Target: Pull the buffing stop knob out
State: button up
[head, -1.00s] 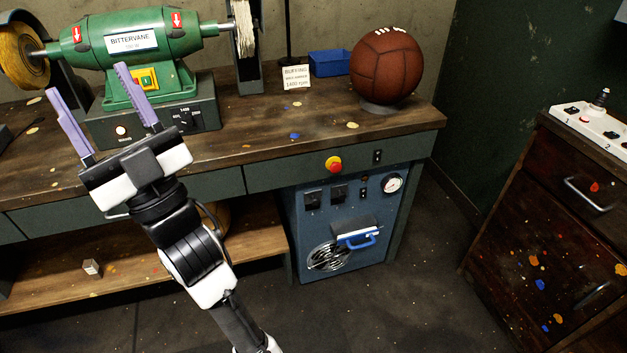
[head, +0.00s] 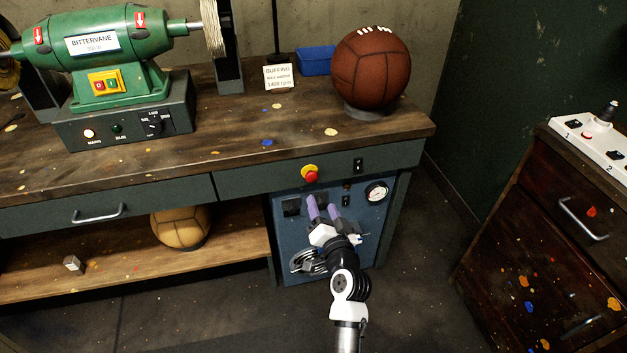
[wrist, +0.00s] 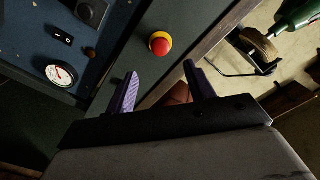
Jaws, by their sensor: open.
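The red stop knob (head: 311,176) with its yellow collar sits on the front edge of the bench, right of the drawer. In the wrist view the knob (wrist: 159,45) shows ahead of the fingers and between their lines, apart from them. My gripper (head: 322,212) is open and empty, below the knob in the head view, in front of the blue cabinet. Its two purple fingers also show in the wrist view (wrist: 162,82). The knob is in full view, but its stem is hidden behind its head.
A black switch (head: 358,165) is right of the knob. The blue cabinet (head: 352,255) below carries a gauge (head: 377,191). A brown leather ball (head: 371,68) stands on the bench (head: 215,150) above. A green buffing machine (head: 110,50) is at left. Floor right of the cabinet is clear.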

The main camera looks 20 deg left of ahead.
aim_at(312, 178)
jog(key=p+x, duration=0.1)
jog(key=x, duration=0.8)
jog(key=shift+w+a, duration=0.2)
jog(key=shift+w, duration=0.05)
